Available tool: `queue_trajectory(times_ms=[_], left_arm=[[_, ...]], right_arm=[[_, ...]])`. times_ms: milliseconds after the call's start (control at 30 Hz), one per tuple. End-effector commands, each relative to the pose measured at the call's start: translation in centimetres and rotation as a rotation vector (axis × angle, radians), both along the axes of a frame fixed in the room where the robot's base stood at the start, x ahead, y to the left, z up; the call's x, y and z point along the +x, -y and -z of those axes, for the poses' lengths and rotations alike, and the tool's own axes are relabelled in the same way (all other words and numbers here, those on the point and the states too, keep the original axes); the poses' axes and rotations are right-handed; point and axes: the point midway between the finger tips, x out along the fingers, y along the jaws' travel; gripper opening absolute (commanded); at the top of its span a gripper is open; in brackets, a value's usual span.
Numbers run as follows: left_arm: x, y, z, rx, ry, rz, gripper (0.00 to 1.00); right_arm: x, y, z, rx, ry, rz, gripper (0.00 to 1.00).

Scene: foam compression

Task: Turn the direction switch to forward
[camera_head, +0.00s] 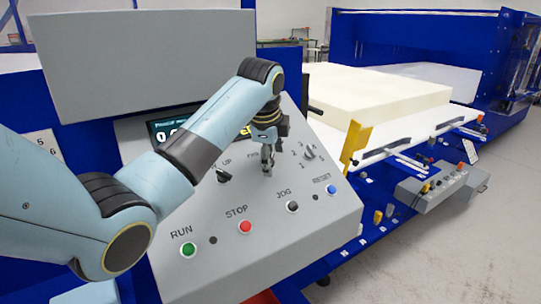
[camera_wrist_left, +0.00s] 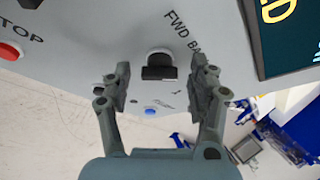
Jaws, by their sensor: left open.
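The direction switch (camera_wrist_left: 159,66) is a black knob on a pale round base, beside the printed FWD label, in the left wrist view. Its black handle lies across that picture. My left gripper (camera_wrist_left: 160,80) is open, with one finger on each side of the switch and visible gaps between them. How deep the fingertips reach around the knob is unclear. In the head view my left gripper (camera_head: 267,160) points down at the grey control panel (camera_head: 300,235) and hides most of the switch. My right gripper is in neither view.
Near the switch are another black knob (camera_head: 223,176), a numbered selector (camera_head: 309,152) and a dark display. Along the front are the green RUN (camera_head: 188,250), red STOP (camera_head: 246,227), black JOG (camera_head: 292,207) and blue RESET (camera_head: 331,189) buttons. Foam (camera_head: 375,98) lies behind.

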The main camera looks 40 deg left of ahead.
Motion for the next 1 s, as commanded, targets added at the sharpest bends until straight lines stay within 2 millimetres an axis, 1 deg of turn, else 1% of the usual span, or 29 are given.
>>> queue_trajectory(times_ms=[67,167,300,500,767,1000], left_arm=[[0.0,0.02,0.0,0.0,0.0,0.0,0.6],[-0.01,0.03,-0.01,0.0,0.0,0.0,0.48],[-0.01,0.03,-0.02,0.0,0.0,0.0,0.3],[-0.02,0.03,-0.03,0.0,0.0,0.0,0.04],[-0.05,0.04,0.01,-0.006,0.012,-0.022,0.04],[-0.1,0.11,0.04,-0.03,0.07,-0.123,0.04]], right_arm=[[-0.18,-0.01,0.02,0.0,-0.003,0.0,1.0],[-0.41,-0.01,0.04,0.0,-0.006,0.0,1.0],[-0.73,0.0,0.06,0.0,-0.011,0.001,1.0],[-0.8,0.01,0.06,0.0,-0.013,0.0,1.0],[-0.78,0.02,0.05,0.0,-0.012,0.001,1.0],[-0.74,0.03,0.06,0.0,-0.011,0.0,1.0]])
